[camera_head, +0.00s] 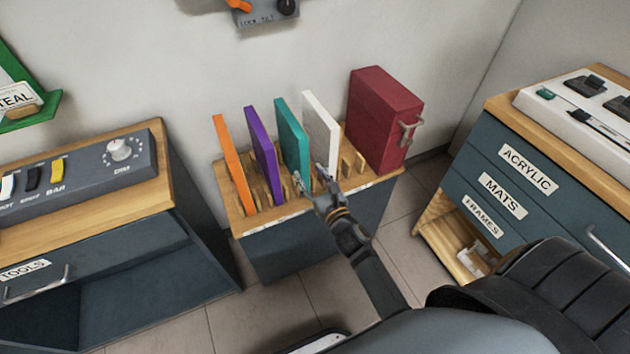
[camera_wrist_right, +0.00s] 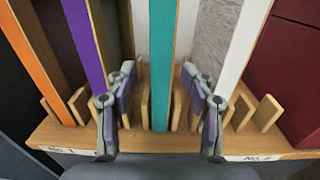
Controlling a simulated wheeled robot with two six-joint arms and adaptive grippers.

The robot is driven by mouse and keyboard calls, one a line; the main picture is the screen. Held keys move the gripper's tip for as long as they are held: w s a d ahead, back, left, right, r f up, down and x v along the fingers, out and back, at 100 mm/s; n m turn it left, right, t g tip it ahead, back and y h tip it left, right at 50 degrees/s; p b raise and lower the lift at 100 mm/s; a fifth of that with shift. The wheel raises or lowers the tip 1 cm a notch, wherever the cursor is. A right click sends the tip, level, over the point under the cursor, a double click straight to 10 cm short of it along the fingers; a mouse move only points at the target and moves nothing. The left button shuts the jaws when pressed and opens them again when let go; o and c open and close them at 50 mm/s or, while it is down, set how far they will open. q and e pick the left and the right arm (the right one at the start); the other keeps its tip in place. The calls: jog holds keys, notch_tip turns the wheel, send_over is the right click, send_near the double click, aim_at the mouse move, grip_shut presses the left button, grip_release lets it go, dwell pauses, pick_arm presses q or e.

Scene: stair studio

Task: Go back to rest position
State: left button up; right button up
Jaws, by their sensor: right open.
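My right gripper (camera_head: 312,182) is open in front of the rack of upright panels in the head view. In the right wrist view, its two fingers (camera_wrist_right: 160,105) stand apart, one on each side of the teal panel (camera_wrist_right: 162,60), with gaps between fingers and panel. The teal panel (camera_head: 292,135) stands upright in a slot of the wooden rack (camera_head: 238,222). Whether a finger touches any panel cannot be told. My left gripper is not in view.
An orange panel (camera_head: 231,165), a purple panel (camera_head: 262,150) and a white panel (camera_head: 321,130) stand in the rack. A red box with a handle (camera_head: 384,118) is at its right end. A control-panel cabinet (camera_head: 90,240) stands left, a drawer cabinet (camera_head: 530,180) right. Floor shows between them.

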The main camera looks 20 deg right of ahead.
jog(key=s, duration=0.3)
jog(key=shift+s+d, duration=0.1)
jog(key=shift+s, duration=0.05)
